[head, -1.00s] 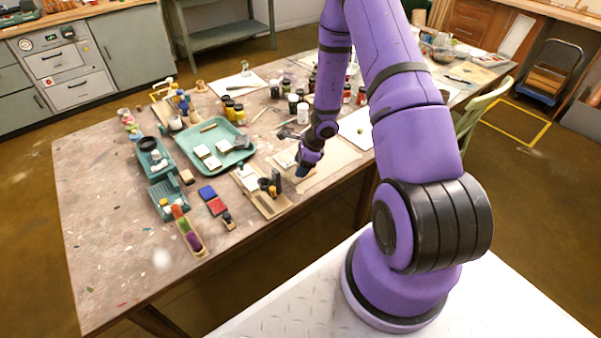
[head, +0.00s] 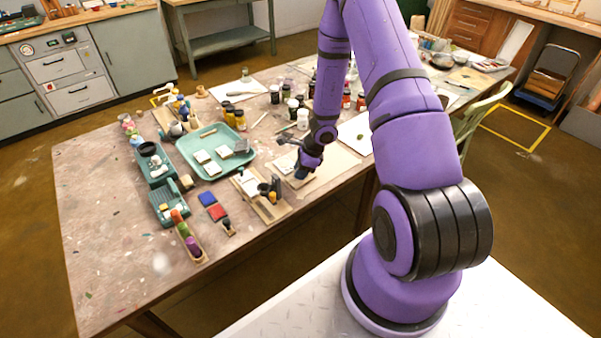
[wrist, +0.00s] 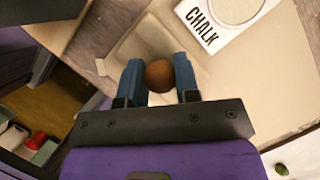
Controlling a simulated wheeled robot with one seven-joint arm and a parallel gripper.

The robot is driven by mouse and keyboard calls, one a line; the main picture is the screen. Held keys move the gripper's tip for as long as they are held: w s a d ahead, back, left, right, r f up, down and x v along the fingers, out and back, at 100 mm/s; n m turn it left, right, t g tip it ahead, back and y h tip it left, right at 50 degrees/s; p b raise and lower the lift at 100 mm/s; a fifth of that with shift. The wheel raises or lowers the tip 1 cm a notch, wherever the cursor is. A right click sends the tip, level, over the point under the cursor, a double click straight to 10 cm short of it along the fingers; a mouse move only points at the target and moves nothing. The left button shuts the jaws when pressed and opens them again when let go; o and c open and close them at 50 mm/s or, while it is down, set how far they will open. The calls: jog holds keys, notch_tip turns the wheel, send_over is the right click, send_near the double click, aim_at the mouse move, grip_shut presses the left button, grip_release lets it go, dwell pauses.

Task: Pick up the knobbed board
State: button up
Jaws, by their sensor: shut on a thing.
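My gripper (wrist: 158,66) has its two blue fingers shut on a round brown knob (wrist: 159,76) in the wrist view. Around and beyond the knob lies a pale cream board (wrist: 150,42), seen from above; its near part is hidden by the fingers and the gripper body. I cannot tell whether the board touches the surface below. In the head view my gripper (head: 302,172) is low over the table's front side, at a tan sheet, and the knob is hidden there.
A white card marked CHALK (wrist: 215,22) lies close beyond the fingers. A teal tray (head: 183,151) with pale blocks, a wooden rack (head: 266,213) and several jars (head: 303,118) stand around. The table's front left (head: 110,255) is mostly bare.

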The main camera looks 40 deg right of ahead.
jog(key=shift+r, duration=1.65)
jog(key=s+d, duration=0.3)
jog(key=s, duration=0.4)
jog(key=s+d+r, duration=0.1)
jog(key=s+d, duration=0.1)
jog(key=s, duration=0.6)
jog(key=shift+d, duration=0.4)
jog(key=shift+r, duration=0.1)
